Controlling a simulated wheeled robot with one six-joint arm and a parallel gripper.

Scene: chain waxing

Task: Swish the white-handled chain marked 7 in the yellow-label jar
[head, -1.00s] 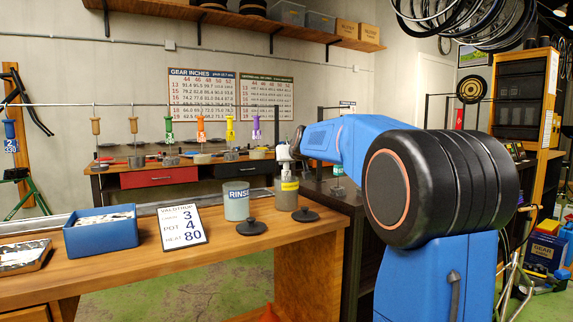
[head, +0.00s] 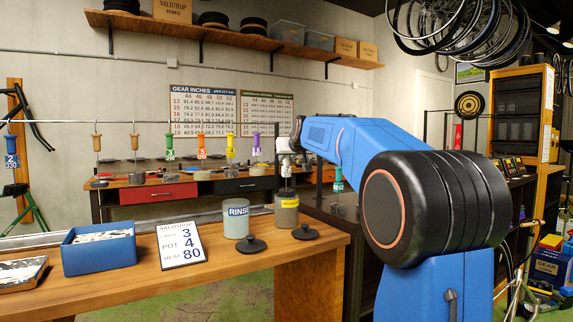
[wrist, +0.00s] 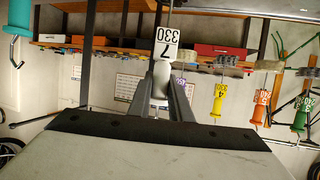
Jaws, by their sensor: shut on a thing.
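My gripper (head: 293,141) is shut on the white handle (wrist: 160,80) of a chain. In the wrist view its tag reads 7 and 330 (wrist: 164,44), upside down. In the head view the white handle (head: 284,147) hangs upright above the yellow-label jar (head: 287,215). The dark chain (head: 286,193) hangs below the tag at the jar's mouth. I cannot tell whether its lower end is inside. The jar stands on the wooden bench, with its lid off.
A RINSE jar (head: 236,220) stands just left of the yellow-label jar. Two black lids (head: 251,245) (head: 305,232) lie in front. A sign card (head: 181,245) and blue tray (head: 99,250) are further left. Other coloured-handled chains hang from a rail (head: 210,122) behind.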

